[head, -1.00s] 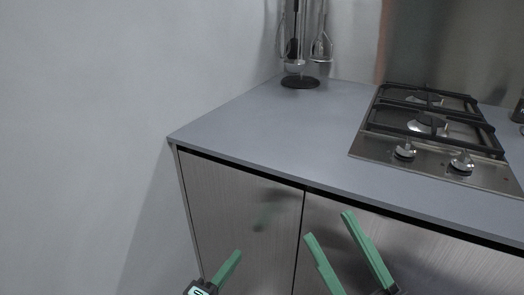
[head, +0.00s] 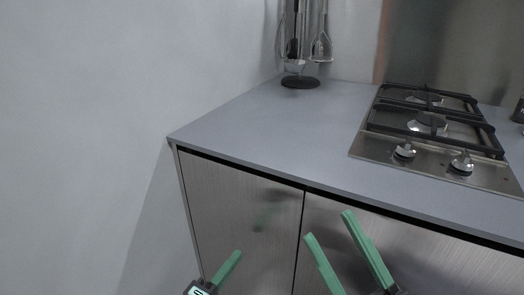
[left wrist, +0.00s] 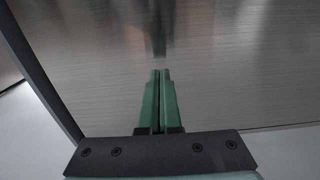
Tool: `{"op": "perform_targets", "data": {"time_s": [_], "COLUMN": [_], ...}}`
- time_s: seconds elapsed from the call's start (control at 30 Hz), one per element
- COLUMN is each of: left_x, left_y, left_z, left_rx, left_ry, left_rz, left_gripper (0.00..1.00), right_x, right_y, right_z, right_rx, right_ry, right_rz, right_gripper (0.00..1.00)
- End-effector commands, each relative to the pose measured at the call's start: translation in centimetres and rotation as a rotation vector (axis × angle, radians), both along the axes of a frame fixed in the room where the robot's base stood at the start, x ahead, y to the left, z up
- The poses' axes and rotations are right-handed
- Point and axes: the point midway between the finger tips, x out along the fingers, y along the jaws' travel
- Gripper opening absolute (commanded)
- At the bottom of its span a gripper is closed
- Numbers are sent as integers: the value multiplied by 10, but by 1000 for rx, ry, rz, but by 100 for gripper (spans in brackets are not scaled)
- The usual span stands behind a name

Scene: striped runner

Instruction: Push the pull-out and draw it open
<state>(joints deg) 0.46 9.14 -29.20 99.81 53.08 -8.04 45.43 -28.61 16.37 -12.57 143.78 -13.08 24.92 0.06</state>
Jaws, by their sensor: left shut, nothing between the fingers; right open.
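The pull-out is the narrow brushed-metal front (head: 235,205) at the left end of the counter; it looks closed, level with its neighbour. It fills most of the left wrist view (left wrist: 200,60). My left gripper (head: 238,254) is in front of it, low in the head view. In the left wrist view its green fingers (left wrist: 160,72) are shut together with nothing between them, pointing at the front; whether they touch it I cannot tell. My right gripper (head: 328,224) is open and empty in front of the wider front to the right.
The wider metal front (head: 420,245) adjoins the pull-out across a thin gap. Above is a grey countertop (head: 260,135) with a gas hob (head: 425,125) and a utensil stand (head: 300,80). A bare wall (head: 80,130) stands at the left.

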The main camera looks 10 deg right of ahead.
Motion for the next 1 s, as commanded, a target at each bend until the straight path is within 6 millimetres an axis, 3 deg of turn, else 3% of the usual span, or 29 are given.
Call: {"op": "perform_targets", "data": {"time_s": [1.0], "left_x": [13], "left_y": [-9], "left_z": [0], "left_rx": [0], "left_ry": [0], "left_rz": [1], "left_gripper": [0], "right_x": [0], "right_y": [0], "right_z": [-2], "right_rx": [0], "right_ry": [1], "right_rz": [0], "right_gripper": [50]}}
